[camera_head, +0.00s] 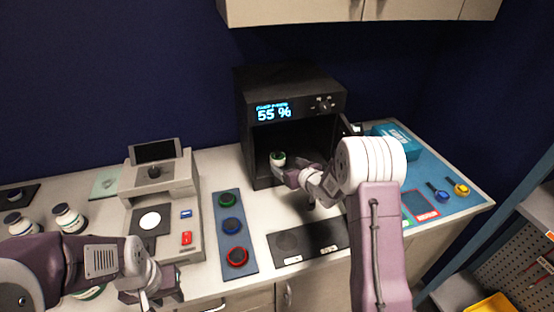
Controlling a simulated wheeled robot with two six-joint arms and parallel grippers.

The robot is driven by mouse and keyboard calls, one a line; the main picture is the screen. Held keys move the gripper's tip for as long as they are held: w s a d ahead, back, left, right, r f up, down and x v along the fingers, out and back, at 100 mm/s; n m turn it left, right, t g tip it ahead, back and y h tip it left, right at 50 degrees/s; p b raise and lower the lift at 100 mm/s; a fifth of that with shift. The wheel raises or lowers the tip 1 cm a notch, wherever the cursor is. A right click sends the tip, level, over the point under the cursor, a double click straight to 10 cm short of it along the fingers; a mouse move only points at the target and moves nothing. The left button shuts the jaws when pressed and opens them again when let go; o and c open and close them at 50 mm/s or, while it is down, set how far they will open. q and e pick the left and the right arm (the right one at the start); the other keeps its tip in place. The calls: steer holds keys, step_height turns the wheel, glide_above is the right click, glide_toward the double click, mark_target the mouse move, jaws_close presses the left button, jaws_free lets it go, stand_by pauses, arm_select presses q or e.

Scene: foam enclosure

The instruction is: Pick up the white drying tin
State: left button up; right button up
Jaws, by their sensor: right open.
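A small white round tin with green on it (278,158) sits inside the dark open chamber of the black oven (258,142), near its front left. My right gripper (283,172) is open at the chamber's mouth, just below and in front of the tin. I cannot tell whether a finger touches it. My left gripper (160,298) is low over the front of the counter, away from the tin. Its fingertips are partly cut off by the frame edge, so its opening is unclear.
A balance (188,222) with a white disc stands on the left of the counter (210,170). A blue strip (216,207) with several coloured rings lies beside it. A black mat (325,240) lies before the oven. White bottles (68,218) stand far left; a blue mat (455,205) lies right.

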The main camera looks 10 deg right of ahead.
mark_target(280, 159)
steer(key=shift+w+a+f, duration=0.15)
steer(key=shift+w, duration=0.4)
steer(key=shift+w+a+f, duration=0.15)
steer(key=shift+w+f, duration=0.15)
steer(key=shift+w, duration=0.3)
steer(key=p+x, duration=0.1)
steer(key=x, duration=0.2)
steer(key=shift+w, duration=0.45)
steer(key=shift+w+f, duration=0.25)
steer(key=shift+w, duration=0.2)
steer(key=c, duration=1.5)
steer(key=shift+r, duration=0.1)
steer(key=shift+a+r, duration=0.1)
